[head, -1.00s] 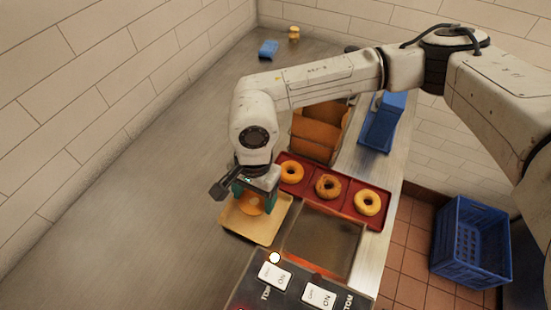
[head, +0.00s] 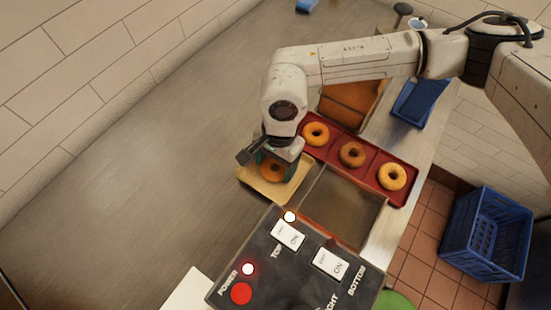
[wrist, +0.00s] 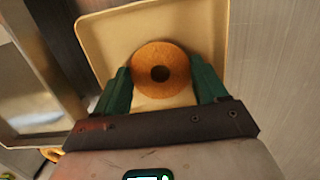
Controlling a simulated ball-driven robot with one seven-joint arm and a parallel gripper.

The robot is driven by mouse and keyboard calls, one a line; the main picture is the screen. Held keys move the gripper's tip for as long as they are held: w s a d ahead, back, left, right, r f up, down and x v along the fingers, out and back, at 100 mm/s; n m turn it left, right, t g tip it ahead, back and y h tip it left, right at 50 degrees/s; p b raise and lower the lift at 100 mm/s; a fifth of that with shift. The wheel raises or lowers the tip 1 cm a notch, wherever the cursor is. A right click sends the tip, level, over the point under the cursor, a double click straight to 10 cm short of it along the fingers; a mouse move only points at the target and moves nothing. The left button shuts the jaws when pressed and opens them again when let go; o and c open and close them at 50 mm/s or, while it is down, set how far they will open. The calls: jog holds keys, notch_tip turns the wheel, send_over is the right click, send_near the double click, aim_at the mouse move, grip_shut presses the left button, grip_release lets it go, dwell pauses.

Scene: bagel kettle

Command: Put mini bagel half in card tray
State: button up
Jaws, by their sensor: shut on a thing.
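The mini bagel half (head: 272,174) is an orange-brown ring, and it also shows in the wrist view (wrist: 140,75). My gripper (head: 273,165) points down at the tan square tray and is shut on the bagel half, with a green finger on each side of it in the wrist view. The pale tan tray with a low rim, which looks like the card tray (head: 257,190), lies under the bagel half and also shows in the wrist view (wrist: 100,32). I cannot tell whether the bagel half touches the tray's floor or hangs just above it.
A red tray (head: 335,147) with three bagels stands right of the tan tray. In front is a dark control panel (head: 262,262) with switches beside an open-topped metal unit (head: 340,208). A brown bin (head: 350,105) stands behind. A blue crate (head: 487,235) is on the floor. The left counter is clear.

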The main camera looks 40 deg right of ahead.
jog(key=o, duration=1.1)
jog(key=shift+o, duration=0.2)
notch_tip(320, 180, up, 7)
jog(key=p, duration=0.2)
jog(key=shift+p, duration=0.4)
